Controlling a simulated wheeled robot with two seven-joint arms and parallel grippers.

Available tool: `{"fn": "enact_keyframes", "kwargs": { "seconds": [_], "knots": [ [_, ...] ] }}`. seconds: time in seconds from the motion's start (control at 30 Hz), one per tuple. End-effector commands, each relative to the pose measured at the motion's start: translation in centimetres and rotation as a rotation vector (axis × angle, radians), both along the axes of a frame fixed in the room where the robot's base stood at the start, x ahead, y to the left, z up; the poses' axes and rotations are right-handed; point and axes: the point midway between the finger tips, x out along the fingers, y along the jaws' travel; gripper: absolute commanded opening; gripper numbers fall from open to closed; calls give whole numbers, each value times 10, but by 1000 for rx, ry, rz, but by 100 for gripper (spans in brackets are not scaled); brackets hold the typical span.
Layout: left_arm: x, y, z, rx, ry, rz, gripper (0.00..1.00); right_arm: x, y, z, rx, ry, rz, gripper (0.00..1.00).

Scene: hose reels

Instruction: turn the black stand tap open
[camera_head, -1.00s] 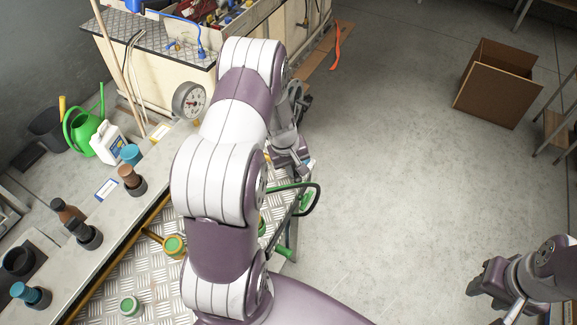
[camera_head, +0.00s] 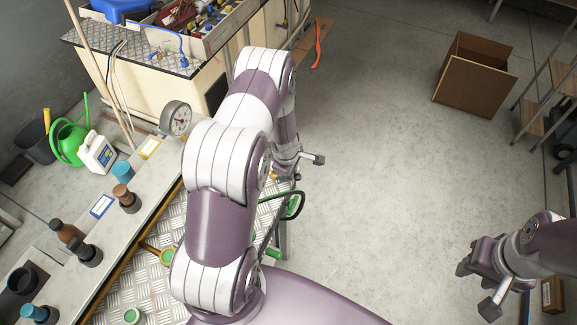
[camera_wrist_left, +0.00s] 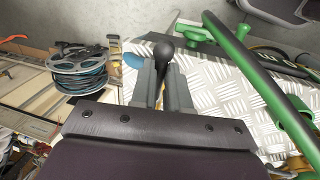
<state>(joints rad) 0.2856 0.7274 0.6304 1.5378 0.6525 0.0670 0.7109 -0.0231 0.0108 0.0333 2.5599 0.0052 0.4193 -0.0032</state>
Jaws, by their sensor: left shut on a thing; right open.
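The left wrist view shows a black knob-ended lever (camera_wrist_left: 163,52) between the two grey fingers of my left gripper (camera_wrist_left: 164,85), which is shut on it. I take this lever for the handle of the black stand tap; the tap's body is hidden below the fingers. In the head view my left gripper is mostly hidden behind my own arm and wrist, above the far end of the metal-plate bench (camera_head: 175,222). My right gripper (camera_head: 468,262) is open and empty over the bare floor at the right.
A green tube (camera_wrist_left: 243,62) arches close beside the left fingers, and a hose reel (camera_wrist_left: 80,68) lies to their left. Bottles, including a brown-topped one (camera_head: 126,198), stand along the bench's left ledge. A pressure gauge (camera_head: 176,118) stands behind. The floor in the middle is clear.

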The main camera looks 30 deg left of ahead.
Motion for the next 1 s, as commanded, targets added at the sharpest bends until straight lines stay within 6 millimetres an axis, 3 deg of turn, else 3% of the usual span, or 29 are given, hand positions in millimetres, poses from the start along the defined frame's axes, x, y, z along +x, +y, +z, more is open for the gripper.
{"fn": "enact_keyframes", "kwargs": {
  "seconds": [0.67,0.7,0.77,1.0],
  "knots": [
    [-4,-4,-4,-9,14,51,0,0,0,6,0,0,0,43],
    [-4,-4,-4,-8,14,52,25,0,0,6,0,0,0,43],
    [-3,-4,-3,-7,12,52,41,0,0,6,0,0,0,43],
    [-1,-2,-1,-4,5,52,41,0,0,6,0,0,0,43]
  ]
}}
